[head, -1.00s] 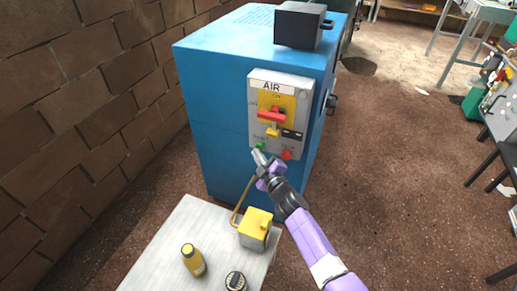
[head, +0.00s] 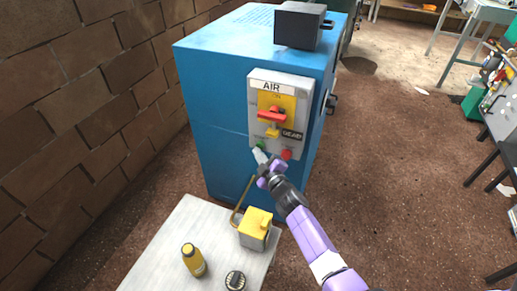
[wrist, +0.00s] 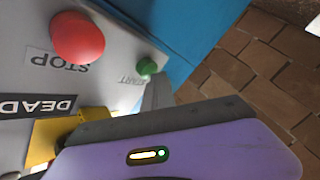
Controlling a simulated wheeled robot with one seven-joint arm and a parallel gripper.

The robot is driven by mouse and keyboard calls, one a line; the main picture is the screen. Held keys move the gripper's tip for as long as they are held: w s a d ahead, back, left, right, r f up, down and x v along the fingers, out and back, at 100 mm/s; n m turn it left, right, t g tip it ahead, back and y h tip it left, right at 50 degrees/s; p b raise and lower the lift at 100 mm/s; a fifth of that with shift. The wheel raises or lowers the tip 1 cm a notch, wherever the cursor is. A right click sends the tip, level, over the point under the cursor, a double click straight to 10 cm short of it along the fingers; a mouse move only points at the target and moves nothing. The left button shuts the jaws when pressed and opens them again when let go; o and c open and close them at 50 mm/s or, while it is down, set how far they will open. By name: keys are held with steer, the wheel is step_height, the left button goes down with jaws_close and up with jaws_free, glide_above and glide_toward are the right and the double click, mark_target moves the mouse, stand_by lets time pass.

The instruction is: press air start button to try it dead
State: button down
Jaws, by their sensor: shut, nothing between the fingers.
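The green START button (head: 261,145) is at the lower left of the grey AIR panel (head: 257,104) on the blue cabinet. It also shows in the wrist view (wrist: 147,67). My gripper (head: 259,155) is shut and empty, its tip just below and in front of the green button. In the wrist view the finger (wrist: 157,93) ends close by the button; I cannot tell whether it touches. The red STOP button (head: 286,154) is to the right. A black DEAD label (head: 292,135) shows above it. A red switch handle (head: 271,115) crosses the yellow plate.
A pale bench (head: 180,235) stands in front, with a yellow-topped box (head: 256,225), a yellow bottle (head: 193,261) and a round dark-topped item (head: 235,281). A brick wall (head: 80,100) is at the left. The floor right of the cabinet is open.

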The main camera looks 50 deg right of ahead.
steer(key=shift+a, duration=0.1)
steer(key=shift+s+a, duration=0.35)
steer(key=shift+a, duration=0.35)
steer(key=a+b, duration=0.1)
steer(key=s+a+b, duration=0.1)
steer(key=a, duration=0.1)
steer(key=a+b, duration=0.1)
steer(key=shift+s+a, duration=0.35)
stand_by(0.8)
